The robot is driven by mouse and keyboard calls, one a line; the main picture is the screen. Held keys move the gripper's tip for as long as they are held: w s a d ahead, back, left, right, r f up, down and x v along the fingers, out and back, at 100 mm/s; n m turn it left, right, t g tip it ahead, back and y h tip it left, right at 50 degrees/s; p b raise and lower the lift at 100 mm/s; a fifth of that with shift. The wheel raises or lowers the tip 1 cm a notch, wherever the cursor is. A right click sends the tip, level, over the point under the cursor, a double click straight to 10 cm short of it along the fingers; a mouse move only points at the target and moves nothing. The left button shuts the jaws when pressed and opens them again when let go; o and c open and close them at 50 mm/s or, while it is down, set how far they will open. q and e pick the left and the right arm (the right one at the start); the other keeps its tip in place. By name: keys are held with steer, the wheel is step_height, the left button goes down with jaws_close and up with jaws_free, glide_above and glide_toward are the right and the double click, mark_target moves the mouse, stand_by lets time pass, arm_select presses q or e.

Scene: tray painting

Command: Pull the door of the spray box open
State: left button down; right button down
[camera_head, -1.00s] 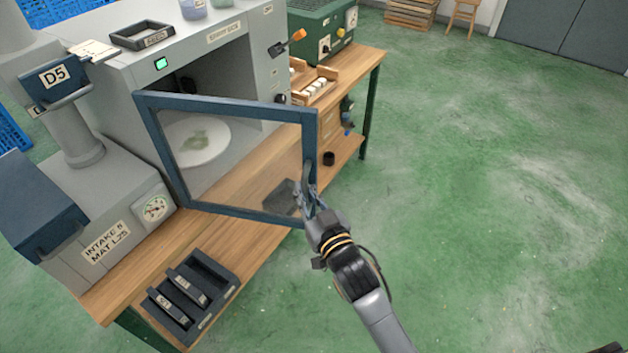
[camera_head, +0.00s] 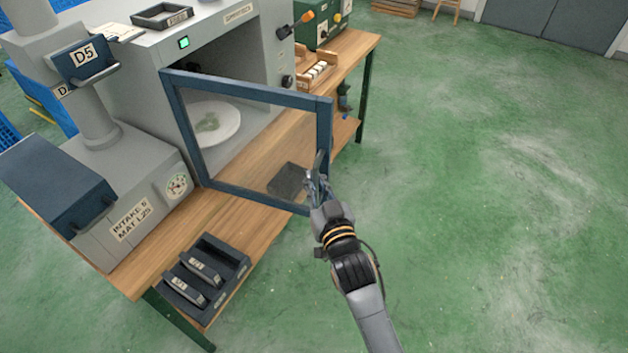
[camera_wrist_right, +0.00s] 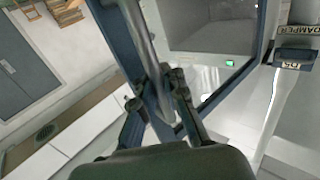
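The spray box (camera_head: 235,52) is a grey cabinet on the bench. Its door (camera_head: 247,87), a blue frame around a clear pane, stands swung out from the front, hinged at the left. A pale round turntable (camera_head: 228,125) with a greenish patch shows through the pane. The door's handle (camera_head: 320,166) is a grey bar on the free right edge. My right gripper (camera_head: 316,187) is at this handle. In the right wrist view, the handle (camera_wrist_right: 143,40) runs between the fingers (camera_wrist_right: 160,100), which appear closed around it. My left gripper is out of view.
The wooden bench (camera_head: 150,257) carries a grey intake machine (camera_head: 140,185) at left and a dark tray (camera_head: 245,262) in front. A green device (camera_head: 322,22) and a wooden rack (camera_head: 318,78) stand beyond the box. The green floor (camera_head: 480,200) at right is clear.

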steer(key=c, duration=1.4)
jaws_free()
steer(key=shift+s+d, duration=0.1)
steer(key=shift+d, duration=0.2)
steer(key=shift+s, duration=0.4)
steer(key=v, duration=1.1)
steer(key=shift+s+d, duration=0.1)
steer(key=shift+s, duration=0.05)
